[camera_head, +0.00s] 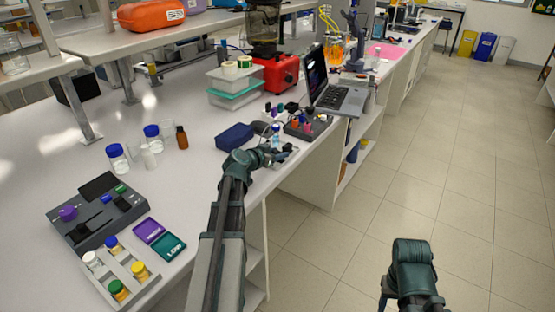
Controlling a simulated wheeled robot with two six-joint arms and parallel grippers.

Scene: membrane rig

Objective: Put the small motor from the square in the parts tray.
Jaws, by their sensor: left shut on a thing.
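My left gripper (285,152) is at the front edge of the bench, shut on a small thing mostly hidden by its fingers. I cannot make out for certain that this is the small motor. A dark tray (318,131) with small orange, red and blue parts lies just beyond the gripper, to its right. A purple square (148,230) and a teal square (169,247) marked LOW lie at the lower left. I see no motor on them. Of my right arm, only a link shows at the bottom right; its gripper is out of sight.
A small blue-labelled bottle (276,134) stands close behind the left gripper. A dark blue box (235,137) lies to its left, and an open laptop (338,92) stands beyond the tray. A vial rack (116,277) and a grey device (75,228) are at the lower left.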

